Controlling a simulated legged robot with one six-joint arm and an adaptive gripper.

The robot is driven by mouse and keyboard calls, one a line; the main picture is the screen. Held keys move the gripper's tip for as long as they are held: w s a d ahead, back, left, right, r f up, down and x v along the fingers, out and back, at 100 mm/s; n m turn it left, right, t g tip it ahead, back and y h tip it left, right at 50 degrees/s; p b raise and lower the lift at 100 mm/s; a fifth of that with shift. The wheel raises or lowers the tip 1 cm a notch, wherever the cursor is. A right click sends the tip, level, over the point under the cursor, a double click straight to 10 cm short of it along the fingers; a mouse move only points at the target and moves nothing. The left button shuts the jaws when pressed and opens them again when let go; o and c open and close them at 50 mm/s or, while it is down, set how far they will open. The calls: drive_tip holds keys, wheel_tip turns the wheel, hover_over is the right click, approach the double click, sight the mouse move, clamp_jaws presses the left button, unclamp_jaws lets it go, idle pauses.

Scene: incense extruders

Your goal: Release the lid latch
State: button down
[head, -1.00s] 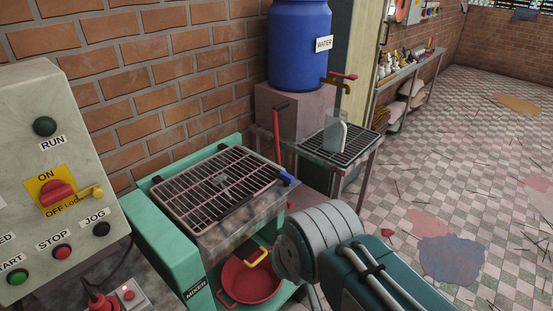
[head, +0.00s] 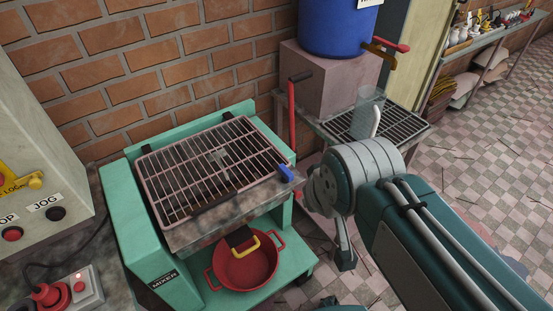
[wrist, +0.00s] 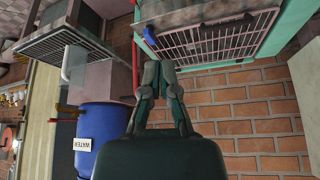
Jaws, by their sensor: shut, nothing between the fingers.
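The mixer is a green machine (head: 135,200) with a barred metal lid (head: 185,198) lying flat over its top. A blue latch (head: 286,173) sits at the lid's front right corner. It also shows in the wrist view (wrist: 149,36), just beyond my fingertips. My gripper (head: 346,264) hangs to the right of the mixer in the head view, below the latch and partly hidden by my arm. In the wrist view my gripper (wrist: 160,66) is shut, with fingertips together and nothing held. It appears apart from the latch.
A red pot (head: 245,272) stands on the mixer's lower shelf. A red lever (head: 292,110) rises behind the latch. A grated side table (head: 405,128), a blue water barrel (head: 335,25) and a control panel (head: 35,130) stand around.

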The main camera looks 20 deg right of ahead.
drive_tip(key=w+a+f+m+g+h, duration=0.25)
drive_tip(key=w+m, duration=0.55)
drive_tip(key=w, duration=0.6)
drive_tip(key=m+g+h, duration=0.2)
drive_tip(key=m, duration=0.4)
approach(272, 171)
drive_tip(key=a, duration=0.1)
drive_tip(key=s+a+r, duration=0.1)
drive_tip(key=a, duration=0.1)
drive_tip(key=a+r, duration=0.1)
drive_tip(key=shift+s+a+r, duration=0.2)
drive_tip(key=shift+s+a, duration=0.1)
drive_tip(key=shift+s, duration=0.05)
drive_tip(key=x, duration=1)
drive_tip(key=shift+f, duration=0.2)
drive_tip(key=d, duration=0.1)
drive_tip(key=w+d, duration=0.1)
drive_tip(key=d, duration=0.1)
drive_tip(key=shift+w+r, duration=0.1)
drive_tip(key=shift+r, duration=0.05)
drive_tip(key=shift+w+d, duration=0.1)
drive_tip(key=shift+d, duration=0.2)
